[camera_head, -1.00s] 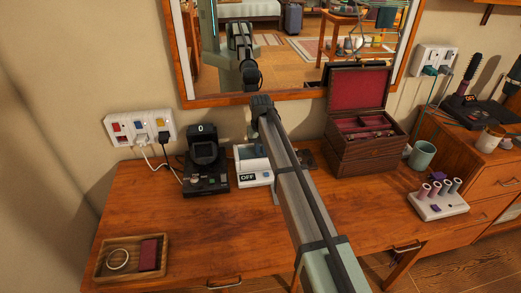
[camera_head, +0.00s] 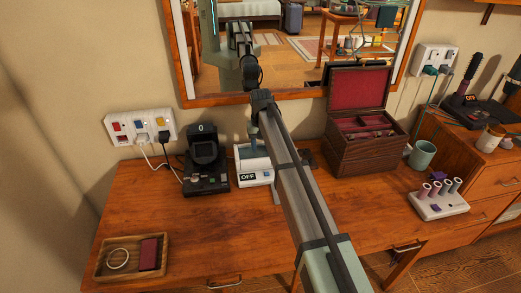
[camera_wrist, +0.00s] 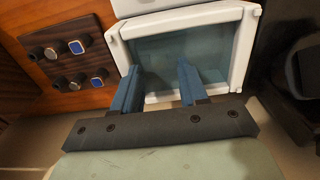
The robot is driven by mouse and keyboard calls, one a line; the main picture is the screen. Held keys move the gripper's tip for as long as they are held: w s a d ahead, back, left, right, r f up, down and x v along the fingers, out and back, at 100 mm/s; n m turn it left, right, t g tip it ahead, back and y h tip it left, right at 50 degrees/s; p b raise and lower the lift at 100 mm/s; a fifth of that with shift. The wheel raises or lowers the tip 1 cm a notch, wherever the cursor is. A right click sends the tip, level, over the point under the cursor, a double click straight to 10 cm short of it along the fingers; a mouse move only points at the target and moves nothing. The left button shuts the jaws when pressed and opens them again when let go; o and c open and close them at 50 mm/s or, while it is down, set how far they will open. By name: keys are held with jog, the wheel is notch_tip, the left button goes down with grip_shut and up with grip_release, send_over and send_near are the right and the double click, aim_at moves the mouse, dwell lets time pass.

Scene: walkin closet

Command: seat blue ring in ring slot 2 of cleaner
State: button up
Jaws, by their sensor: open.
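The cleaner is a small white box (camera_head: 254,178) marked OFF, partly behind my arm in the head view. In the wrist view its white frame (camera_wrist: 245,50) surrounds a bluish see-through pane; I cannot tell whether this is a shut lid, and no ring slots can be made out. My gripper (camera_wrist: 158,75) is open, its two blue fingers apart over the pane with nothing between them. A dark wooden board (camera_wrist: 45,72) beside the cleaner holds several rings.
A black device (camera_head: 205,172) stands close left of the cleaner. An open jewellery box (camera_head: 367,150) stands to the right. A tray (camera_head: 132,257) lies at the front left, and a white roller stand (camera_head: 438,202) at the right. The desk's front middle is clear.

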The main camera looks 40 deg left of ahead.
notch_tip(320, 180, up, 12)
jog(key=shift+f, duration=0.15)
dwell(0.7)
